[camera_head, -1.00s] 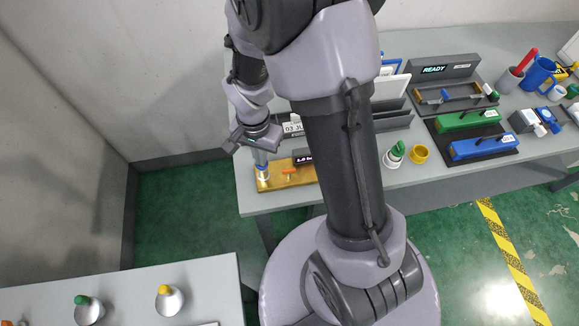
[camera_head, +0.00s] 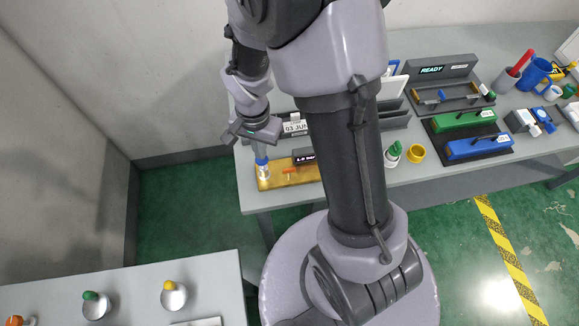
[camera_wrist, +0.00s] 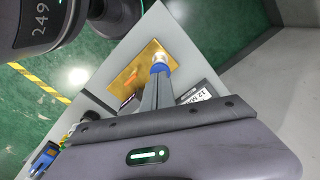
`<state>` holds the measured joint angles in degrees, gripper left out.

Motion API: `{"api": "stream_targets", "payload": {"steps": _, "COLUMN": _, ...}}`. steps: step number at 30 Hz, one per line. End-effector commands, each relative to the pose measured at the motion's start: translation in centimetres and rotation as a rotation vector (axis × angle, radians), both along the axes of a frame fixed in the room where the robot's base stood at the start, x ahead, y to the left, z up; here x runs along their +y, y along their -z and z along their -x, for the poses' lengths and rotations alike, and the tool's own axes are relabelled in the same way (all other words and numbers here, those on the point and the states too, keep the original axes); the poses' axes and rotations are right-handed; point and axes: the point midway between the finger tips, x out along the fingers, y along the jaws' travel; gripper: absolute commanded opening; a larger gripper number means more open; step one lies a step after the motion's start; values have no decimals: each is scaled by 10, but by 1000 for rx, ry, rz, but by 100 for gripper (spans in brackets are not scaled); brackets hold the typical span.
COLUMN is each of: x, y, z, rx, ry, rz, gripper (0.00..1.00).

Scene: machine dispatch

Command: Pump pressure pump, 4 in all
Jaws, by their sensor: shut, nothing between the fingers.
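The pressure pump has a brass-coloured base (camera_head: 276,180) at the near left edge of the back table, with an upright blue-topped plunger (camera_head: 262,161) at its left end. A small dark display (camera_head: 304,157) beside it shows a reading that seems to start with 1. My gripper (camera_head: 260,152) is shut and empty, pointing down right over the blue top. In the wrist view my closed fingers (camera_wrist: 160,80) reach to the blue top (camera_wrist: 160,68), above the brass base (camera_wrist: 130,72). I cannot tell whether they touch. My arm hides part of the table to the right.
A date block (camera_head: 296,128) stands behind the pump. A green-capped bottle (camera_head: 393,152) and a yellow ring (camera_head: 415,153) are right of my arm. Further right are green (camera_head: 463,124) and blue (camera_head: 480,146) blocks and a READY device (camera_head: 445,70). Another table (camera_head: 130,275) is at front left.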

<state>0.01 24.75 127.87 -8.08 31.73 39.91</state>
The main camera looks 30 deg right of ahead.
Motion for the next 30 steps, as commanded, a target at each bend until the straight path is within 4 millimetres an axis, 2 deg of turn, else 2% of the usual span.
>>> {"api": "stream_targets", "payload": {"steps": 30, "x": 0, "y": 35, "z": 0, "rx": 0, "ry": 0, "rz": 0, "gripper": 0}}
